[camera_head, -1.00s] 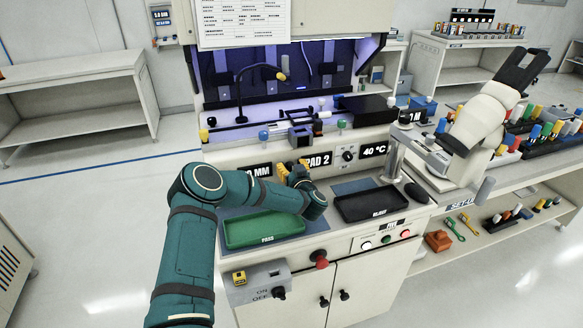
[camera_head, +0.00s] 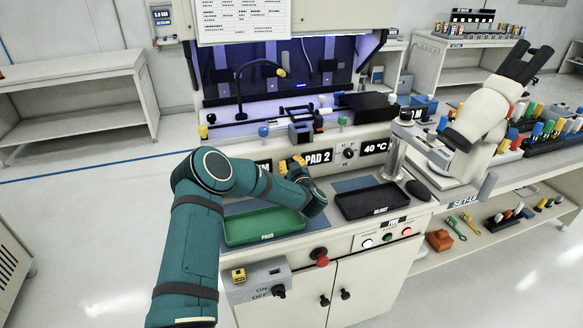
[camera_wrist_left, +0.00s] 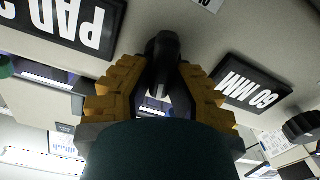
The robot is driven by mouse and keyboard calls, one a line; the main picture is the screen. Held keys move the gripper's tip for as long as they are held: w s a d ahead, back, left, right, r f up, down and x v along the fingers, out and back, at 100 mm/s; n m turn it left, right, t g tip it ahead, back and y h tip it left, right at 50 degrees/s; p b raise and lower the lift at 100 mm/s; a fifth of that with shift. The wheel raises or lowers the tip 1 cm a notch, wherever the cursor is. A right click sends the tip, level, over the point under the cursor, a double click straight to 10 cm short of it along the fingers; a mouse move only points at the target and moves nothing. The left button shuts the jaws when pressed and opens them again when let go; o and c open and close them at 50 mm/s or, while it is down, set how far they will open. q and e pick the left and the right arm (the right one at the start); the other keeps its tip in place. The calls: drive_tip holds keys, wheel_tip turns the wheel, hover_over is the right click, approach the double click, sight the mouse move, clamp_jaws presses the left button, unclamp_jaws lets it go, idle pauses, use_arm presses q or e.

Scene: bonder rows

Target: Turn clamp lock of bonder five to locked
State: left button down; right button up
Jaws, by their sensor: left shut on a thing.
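My left gripper (camera_head: 292,165) is at the front panel of the bonder (camera_head: 380,138), beside the PAD 2 label (camera_head: 318,157). In the left wrist view its yellow-padded fingers (camera_wrist_left: 161,90) are shut on a black knob (camera_wrist_left: 163,55) on the panel, between the PAD 2 and 60 MM plates. In the head view the knob is hidden by the gripper. My right gripper is not in view.
A white microscope (camera_head: 480,120) stands at the right. A red knob (camera_head: 319,256) and a switch box (camera_head: 258,281) stick out at the front.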

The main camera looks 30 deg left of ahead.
use_arm(q)
drive_tip(key=shift+n+b, duration=0.35)
drive_tip(key=shift+n, duration=0.15)
drive_tip(key=n+b, duration=0.2)
drive_tip(key=n, duration=0.1)
drive_tip(key=n+b, duration=0.1)
drive_tip(key=b, duration=0.1)
drive_tip(key=shift+s+a+f+n, duration=0.2)
drive_tip(key=shift+a+f+n, duration=0.05)
drive_tip(key=shift+n, duration=0.05)
drive_tip(key=n+b, duration=0.1)
drive_tip(key=n, duration=0.1)
drive_tip(key=shift+s+n, duration=0.1)
drive_tip(key=shift+n, duration=0.2)
drive_tip(key=n, duration=0.2)
drive_tip(key=shift+a+f+n+b, duration=0.1)
drive_tip(key=shift+n+b, duration=0.25)
drive_tip(key=shift+n, duration=0.05)
drive_tip(key=shift+f+n, duration=0.2)
drive_tip(key=shift+n, duration=1.7)
drive_tip(key=c, duration=0.9)
unclamp_jaws()
drive_tip(key=shift+f, duration=0.1)
